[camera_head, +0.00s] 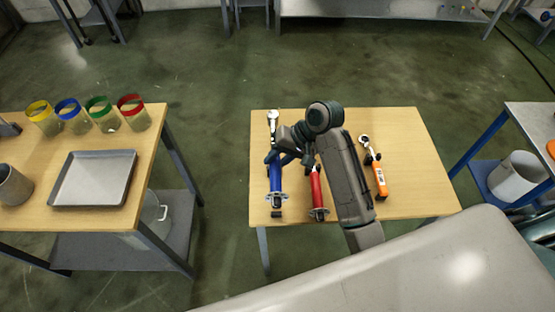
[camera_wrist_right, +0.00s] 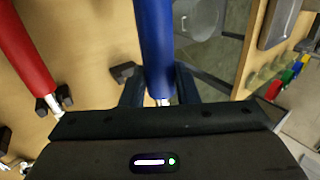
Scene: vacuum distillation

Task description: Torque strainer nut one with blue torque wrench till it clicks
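The blue torque wrench (camera_head: 275,178) lies on the left part of the small wooden table, its metal ratchet head pointing away from me. My right gripper (camera_head: 280,157) is over it, where handle meets shaft. In the right wrist view the blue handle (camera_wrist_right: 156,45) runs down between the two dark fingers (camera_wrist_right: 160,92), which stand apart on either side of it; I see no clear grip. The wrench appears to lie on the table still. My left gripper is not in view. No strainer nut can be made out.
A red wrench (camera_head: 318,192) and an orange wrench (camera_head: 379,178) lie on the same table (camera_head: 415,190); my right arm passes between them. The left table holds a metal tray (camera_head: 92,180) and several coloured-rim jars (camera_head: 103,113). A blue-framed rack stands at right.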

